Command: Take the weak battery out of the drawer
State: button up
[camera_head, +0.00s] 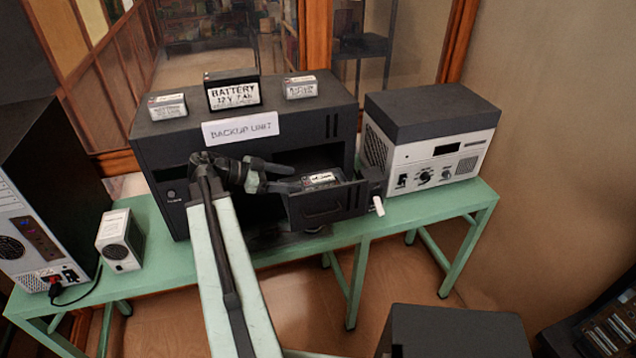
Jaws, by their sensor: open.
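The black backup unit (240,160) stands on the green bench with its drawer (322,205) pulled out at the lower right of its front. A small battery with a white label (319,179) lies in the drawer, its top showing above the drawer front. My gripper (291,178) is open and reaches in from the left, just beside the battery. I cannot tell whether the fingers touch it. The fingertips and the battery's lower part are partly hidden. Another battery (232,90) marked 12V stands on the unit, between two small labelled batteries (168,106) (301,88).
A grey instrument (432,140) with knobs stands right of the unit. A dark part with a white lever (379,206) sits at the drawer's right side. A small white box (119,241) and a black computer case (40,200) stand left. The bench (420,210) is bare in front of the instrument.

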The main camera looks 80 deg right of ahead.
aim_at(305, 181)
jog(key=shift+b+x, duration=0.55)
jog(key=shift+x, duration=0.5)
jog(key=shift+s+d+f, duration=0.15)
jog(key=shift+s+f, duration=0.05)
jog(key=shift+s, duration=0.1)
jog(key=b+x, duration=0.2)
jog(key=x, duration=0.3)
grip_shut()
